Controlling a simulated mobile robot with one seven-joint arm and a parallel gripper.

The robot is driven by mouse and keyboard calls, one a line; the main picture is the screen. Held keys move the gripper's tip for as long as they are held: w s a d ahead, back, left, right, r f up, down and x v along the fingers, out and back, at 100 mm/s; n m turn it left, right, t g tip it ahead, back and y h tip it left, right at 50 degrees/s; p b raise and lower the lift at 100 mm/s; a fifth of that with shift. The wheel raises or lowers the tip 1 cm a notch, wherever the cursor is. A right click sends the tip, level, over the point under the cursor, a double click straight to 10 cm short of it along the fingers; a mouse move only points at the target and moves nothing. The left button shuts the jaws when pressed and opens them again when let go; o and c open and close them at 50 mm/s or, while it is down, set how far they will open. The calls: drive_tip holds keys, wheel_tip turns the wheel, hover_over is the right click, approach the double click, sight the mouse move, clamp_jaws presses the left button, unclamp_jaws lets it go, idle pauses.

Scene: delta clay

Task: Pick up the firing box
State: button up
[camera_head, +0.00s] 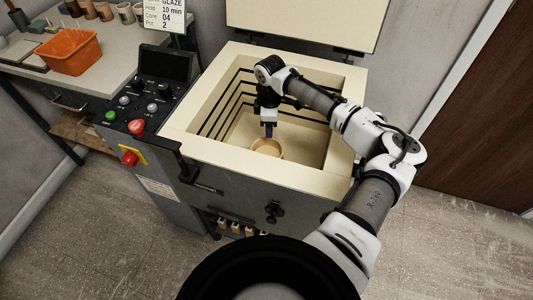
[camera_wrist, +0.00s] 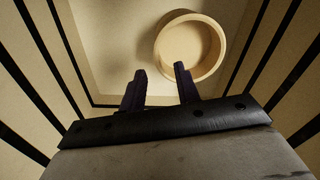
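The firing box appears to be a round, open-topped, cream-coloured container (camera_head: 267,147) on the kiln floor. It also shows in the wrist view (camera_wrist: 219,50), upper right of centre, and looks empty. My gripper (camera_head: 269,131) points down inside the kiln, just above or behind the container's far rim in the head view.
The kiln's cream rim (camera_head: 190,128) and inner walls with dark grooves surround my gripper on all sides. The raised lid (camera_head: 305,22) stands behind. A control panel (camera_head: 143,104) is on the left. A workbench with an orange basket (camera_head: 70,52) and cups is farther left.

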drive_tip(key=shift+w+a+f+p, duration=0.1)
drive_tip(key=shift+a+f+p, duration=0.1)
drive_tip(key=shift+f, duration=1.1)
drive_tip(key=shift+w+a+f+p, duration=0.1)
drive_tip(key=shift+f+p, duration=0.1)
drive_tip(key=shift+f, duration=1.05)
drive_tip(key=shift+w+a+f+p, duration=0.1)
drive_tip(key=shift+f+p, duration=0.1)
drive_tip(key=shift+f, duration=1.1)
clamp_jaws()
